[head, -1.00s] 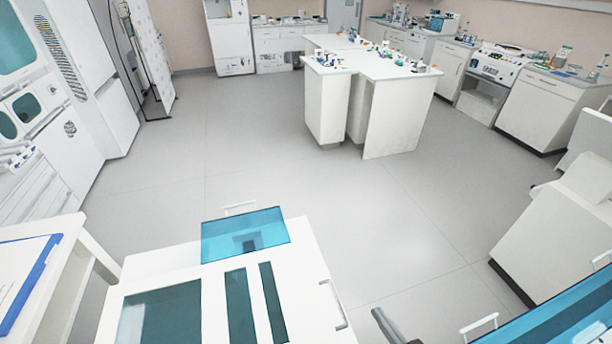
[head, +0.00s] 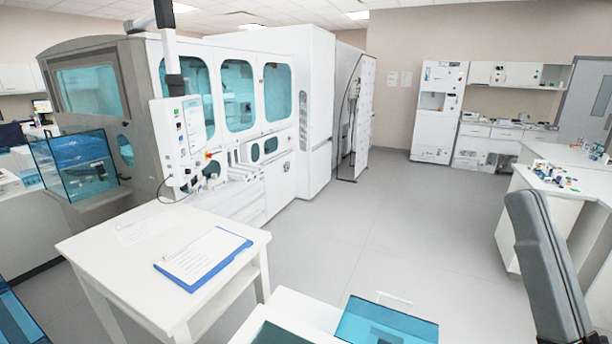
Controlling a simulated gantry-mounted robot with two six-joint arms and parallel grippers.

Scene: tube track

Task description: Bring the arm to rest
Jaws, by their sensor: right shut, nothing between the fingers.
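My left gripper is not in view.
A white table (head: 100,250) with a blue clipboard (head: 205,258) stands at lower left. A teal-lidded white unit (head: 385,325) is at the bottom. A large analyser with teal windows (head: 235,95) stands behind. Grey floor (head: 400,225) is clear in the middle.

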